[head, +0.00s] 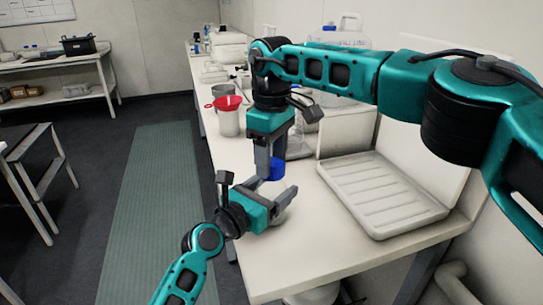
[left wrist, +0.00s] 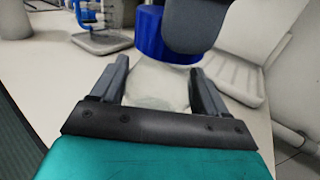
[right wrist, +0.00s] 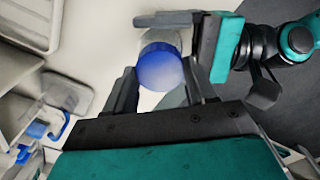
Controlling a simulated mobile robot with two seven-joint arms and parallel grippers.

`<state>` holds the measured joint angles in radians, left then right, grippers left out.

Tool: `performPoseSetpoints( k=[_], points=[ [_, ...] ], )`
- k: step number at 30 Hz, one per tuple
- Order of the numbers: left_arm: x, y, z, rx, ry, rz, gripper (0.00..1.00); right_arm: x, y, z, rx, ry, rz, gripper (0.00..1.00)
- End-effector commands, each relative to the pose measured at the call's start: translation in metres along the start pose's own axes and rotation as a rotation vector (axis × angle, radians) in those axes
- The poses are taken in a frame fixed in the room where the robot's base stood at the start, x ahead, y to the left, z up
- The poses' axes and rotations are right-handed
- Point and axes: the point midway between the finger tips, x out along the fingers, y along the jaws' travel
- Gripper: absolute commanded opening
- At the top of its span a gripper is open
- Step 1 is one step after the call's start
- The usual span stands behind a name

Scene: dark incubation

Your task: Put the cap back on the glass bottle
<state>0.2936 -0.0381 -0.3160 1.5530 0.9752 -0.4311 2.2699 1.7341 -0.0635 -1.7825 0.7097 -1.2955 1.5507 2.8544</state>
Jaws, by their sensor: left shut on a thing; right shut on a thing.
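The blue cap (head: 277,170) is between the fingers of my right gripper (head: 270,168), which points down and is shut on it. The cap also shows in the right wrist view (right wrist: 160,68). My left gripper (head: 284,197) is shut around the pale, clear glass bottle (left wrist: 158,86), just below the cap. In the head view the bottle is mostly hidden by the left gripper. In the left wrist view the cap (left wrist: 152,38) is right above the bottle's top; I cannot tell whether they touch.
A white ribbed tray (head: 425,216) lies on the bench to the right. A metal beaker (head: 229,122) with a red funnel (head: 228,103) stands further back, near a large clear jug (head: 345,40). The bench (head: 300,262) is clear in front of the grippers.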

Motion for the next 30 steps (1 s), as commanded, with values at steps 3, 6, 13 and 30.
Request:
performPoseSetpoints(
  k=[3, 6, 13, 30],
  points=[
    [0.0, 0.001, -0.001, 0.0, 0.003, 0.001, 0.0, -0.001, -0.001, 0.0, -0.002, 0.0, -0.001, 0.64],
    [0.0, 0.001, -0.001, 0.0, 0.003, 0.001, 0.0, -0.001, 0.0, 0.0, -0.002, 0.0, -0.001, 0.73],
    [0.0, 0.001, -0.001, 0.0, 0.003, 0.001, 0.0, 0.0, 0.0, 0.0, -0.003, 0.0, 0.0, 0.81],
    [0.0, 0.0, -0.001, 0.001, 0.003, 0.0, 0.0, -0.045, 0.0, 0.0, -0.003, 0.001, 0.0, 0.81]
  ],
)
